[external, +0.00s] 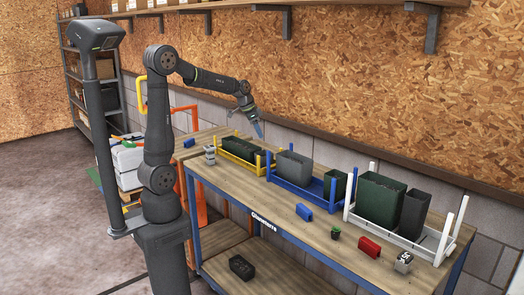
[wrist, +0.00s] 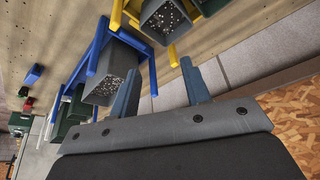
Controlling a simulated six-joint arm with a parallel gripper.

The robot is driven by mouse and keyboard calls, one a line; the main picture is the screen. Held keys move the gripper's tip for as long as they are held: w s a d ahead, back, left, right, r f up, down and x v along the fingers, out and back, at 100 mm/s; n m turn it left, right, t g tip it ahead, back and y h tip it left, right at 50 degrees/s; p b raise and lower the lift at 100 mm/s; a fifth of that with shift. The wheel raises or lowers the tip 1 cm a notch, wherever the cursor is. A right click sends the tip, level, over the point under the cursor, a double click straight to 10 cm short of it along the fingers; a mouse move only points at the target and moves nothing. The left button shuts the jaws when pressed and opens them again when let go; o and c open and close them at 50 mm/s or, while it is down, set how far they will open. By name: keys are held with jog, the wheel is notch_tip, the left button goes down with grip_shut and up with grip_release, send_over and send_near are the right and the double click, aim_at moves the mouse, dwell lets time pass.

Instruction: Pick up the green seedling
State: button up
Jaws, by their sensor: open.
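The green seedling (external: 335,233) is a small green plant in a dark pot. It stands upright near the front edge of the table in the external view, between a blue block and a red block. My gripper (external: 259,129) is high above the back of the table, over the yellow and blue racks, well to the left of and above the seedling. In the wrist view my gripper (wrist: 160,66) has its two fingers apart with nothing between them.
A yellow rack (external: 240,160), a blue rack (external: 292,187) and a white rack (external: 400,238) with bins stand along the back. A blue block (external: 304,212), red block (external: 370,247) and grey block (external: 403,262) lie near the front edge. The wall is close behind.

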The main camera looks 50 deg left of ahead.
jog(key=shift+o, duration=0.9)
jog(key=w+d+m+g, duration=0.1)
jog(key=w+d+m, duration=0.1)
jog(key=d, duration=1)
jog(key=m+g, duration=0.2)
jog(key=m, duration=0.6)
send_over(336, 228)
jog(key=a, duration=0.3)
jog(key=x, duration=1.2)
jog(key=shift+s+a, duration=0.2)
jog(key=shift+a, duration=0.05)
jog(key=shift+s+x, duration=0.2)
jog(key=shift+x, duration=1.1)
jog(key=shift+s+x, duration=0.2)
jog(key=shift+x, duration=1.15)
jog(key=shift+d, duration=0.15)
jog(key=c, duration=1.1)
